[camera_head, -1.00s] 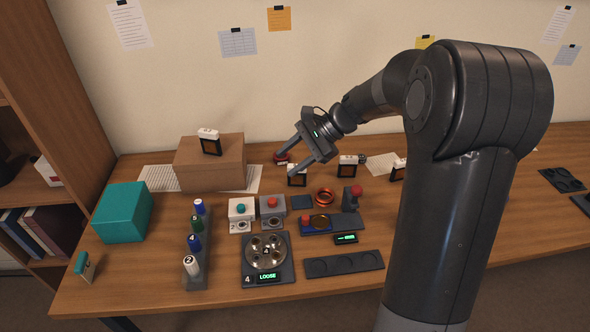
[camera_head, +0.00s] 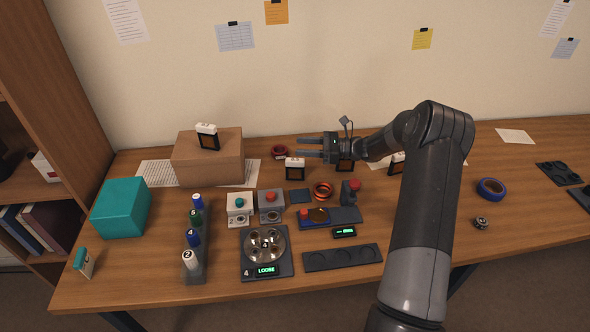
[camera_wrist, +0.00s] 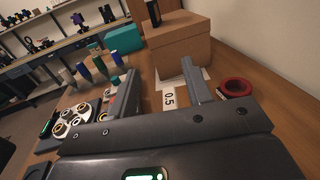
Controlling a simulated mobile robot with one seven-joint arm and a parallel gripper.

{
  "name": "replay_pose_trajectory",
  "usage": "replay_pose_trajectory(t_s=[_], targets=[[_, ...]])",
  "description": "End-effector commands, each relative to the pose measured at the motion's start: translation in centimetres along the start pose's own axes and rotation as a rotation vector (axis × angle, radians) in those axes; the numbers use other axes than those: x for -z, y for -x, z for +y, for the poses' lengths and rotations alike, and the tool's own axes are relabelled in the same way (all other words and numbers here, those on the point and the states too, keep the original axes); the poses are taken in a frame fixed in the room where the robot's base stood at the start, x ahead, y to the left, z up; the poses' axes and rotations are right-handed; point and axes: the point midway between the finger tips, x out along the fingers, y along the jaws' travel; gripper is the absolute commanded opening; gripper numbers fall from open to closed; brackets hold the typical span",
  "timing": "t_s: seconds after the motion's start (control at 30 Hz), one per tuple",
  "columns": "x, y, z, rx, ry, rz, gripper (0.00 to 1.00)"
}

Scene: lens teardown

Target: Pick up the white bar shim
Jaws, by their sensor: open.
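Several dark square frames with a white bar on top match the white bar shim. One stands on the cardboard box (camera_head: 207,137). Another stands on the table (camera_head: 295,169), just below my fingertips in the head view. A third (camera_head: 345,166) is partly behind my gripper, and a fourth (camera_head: 397,163) is partly behind my arm. My gripper (camera_head: 298,147) is open and empty, fingers pointing left. In the wrist view, a white bar marked 0.5 (camera_wrist: 170,98) shows between the open fingers (camera_wrist: 160,77). The box-top frame (camera_wrist: 152,12) is beyond, its top cut off.
The cardboard box (camera_head: 208,166) stands left of my gripper. A dark red ring (camera_head: 280,152) lies close to my fingertips. Button blocks (camera_head: 270,203), a bottle rack (camera_head: 195,262) and a teal box (camera_head: 121,208) fill the front left. The table's right middle is mostly clear.

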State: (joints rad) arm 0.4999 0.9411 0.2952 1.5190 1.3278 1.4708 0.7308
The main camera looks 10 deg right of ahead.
Motion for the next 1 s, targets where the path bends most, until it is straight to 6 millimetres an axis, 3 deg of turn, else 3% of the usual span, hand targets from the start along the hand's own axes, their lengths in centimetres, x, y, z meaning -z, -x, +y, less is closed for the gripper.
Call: replay_pose_trajectory(t_s=[0.2, 0.47, 0.73, 1.0], targets=[[3.6, -0.1, 0.1, -0.002, -0.002, 0.001, 0.45], [5.8, 0.0, 0.1, -0.002, -0.001, 0.002, 0.45], [5.8, -4.3, 0.1, -0.004, 0.002, 0.003, 0.45], [5.8, -5.1, 0.1, -0.002, 0.002, 0.002, 0.45]])
